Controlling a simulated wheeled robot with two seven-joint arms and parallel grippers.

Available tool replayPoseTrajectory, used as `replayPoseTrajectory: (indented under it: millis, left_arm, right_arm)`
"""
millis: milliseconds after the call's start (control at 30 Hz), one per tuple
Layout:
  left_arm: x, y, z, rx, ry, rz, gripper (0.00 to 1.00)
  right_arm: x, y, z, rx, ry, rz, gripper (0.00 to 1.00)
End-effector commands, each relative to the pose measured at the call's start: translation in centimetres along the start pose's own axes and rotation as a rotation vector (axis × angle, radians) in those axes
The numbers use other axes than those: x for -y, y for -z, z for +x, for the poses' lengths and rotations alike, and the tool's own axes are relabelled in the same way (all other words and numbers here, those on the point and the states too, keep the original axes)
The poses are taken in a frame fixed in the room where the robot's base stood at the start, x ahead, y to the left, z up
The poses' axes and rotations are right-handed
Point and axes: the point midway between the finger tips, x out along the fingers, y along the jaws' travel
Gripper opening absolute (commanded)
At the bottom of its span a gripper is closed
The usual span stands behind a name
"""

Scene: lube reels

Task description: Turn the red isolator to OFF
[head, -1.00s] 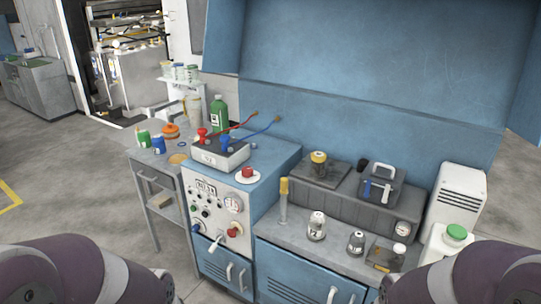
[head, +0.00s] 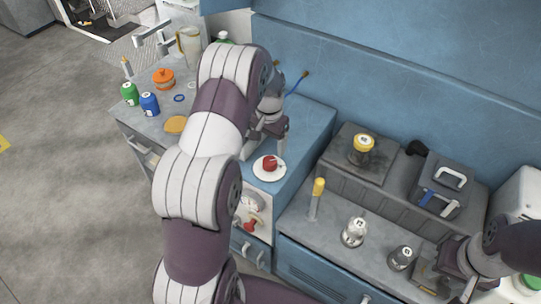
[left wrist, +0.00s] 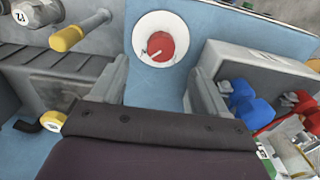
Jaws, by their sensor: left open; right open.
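A red knob (head: 269,163) sits on a white round plate (head: 267,175) on the blue cabinet top. In the left wrist view the knob (left wrist: 160,46) shows a pale pointer mark. A second red handle (head: 250,226) is on the cabinet's front panel, partly behind my left arm; I cannot tell which red control is the isolator. My left gripper (head: 268,134) is over the cabinet top, just behind the knob, apart from it. In the left wrist view its fingers (left wrist: 160,88) are spread and empty. My right gripper (head: 454,278) is open at the lower right, by a small dark tray.
A grey box (left wrist: 262,75) with red and blue fittings is beside my left gripper. Green and blue bottles (head: 149,104) stand on the left table.

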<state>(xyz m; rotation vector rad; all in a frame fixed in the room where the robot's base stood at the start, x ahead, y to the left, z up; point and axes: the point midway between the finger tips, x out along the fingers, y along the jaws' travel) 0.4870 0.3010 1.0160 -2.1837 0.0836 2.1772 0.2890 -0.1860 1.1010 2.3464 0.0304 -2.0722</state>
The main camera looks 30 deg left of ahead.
Motion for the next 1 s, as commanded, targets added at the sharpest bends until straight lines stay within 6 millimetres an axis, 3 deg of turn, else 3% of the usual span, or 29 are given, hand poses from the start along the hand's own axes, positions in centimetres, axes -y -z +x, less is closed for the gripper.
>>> replayPoseTrajectory:
  millis: [200, 300, 500, 767, 800, 933, 967, 1000]
  left_arm:
    - [-0.1, -0.1, 5.4, 0.002, -0.001, 0.0, 0.75]
    - [-0.1, 0.0, 7.2, 0.0, 0.0, 0.0, 0.75]
    - [0.0, 0.1, 8.9, -0.003, 0.001, 0.0, 0.75]
    - [0.0, 0.1, 9.2, -0.003, 0.001, 0.0, 0.75]
    - [0.0, 0.1, 9.2, -0.003, 0.001, 0.0, 0.68]
    - [0.0, 0.1, 9.1, -0.004, 0.001, 0.0, 0.26]
    - [0.0, 0.1, 9.1, -0.004, 0.001, 0.0, 0.19]
    - [0.0, 0.1, 9.1, -0.004, 0.001, 0.0, 0.19]
  right_arm:
    - [0.0, 0.2, -1.7, -0.001, 0.0, 0.0, 0.43]
    - [0.0, 0.3, -2.0, -0.001, 0.0, 0.0, 0.43]
    - [0.0, 0.3, -2.3, -0.001, 0.0, 0.0, 0.43]
    - [0.0, 0.3, -2.2, -0.001, 0.0, 0.0, 0.43]
    - [0.0, 0.3, -2.2, -0.001, 0.0, 0.0, 0.43]
    - [0.0, 0.3, -2.2, -0.001, 0.0, 0.0, 0.43]
    - [0.0, 0.3, -2.2, -0.001, 0.0, 0.0, 0.43]
    - [0.0, 0.3, -2.2, -0.001, 0.0, 0.0, 0.43]
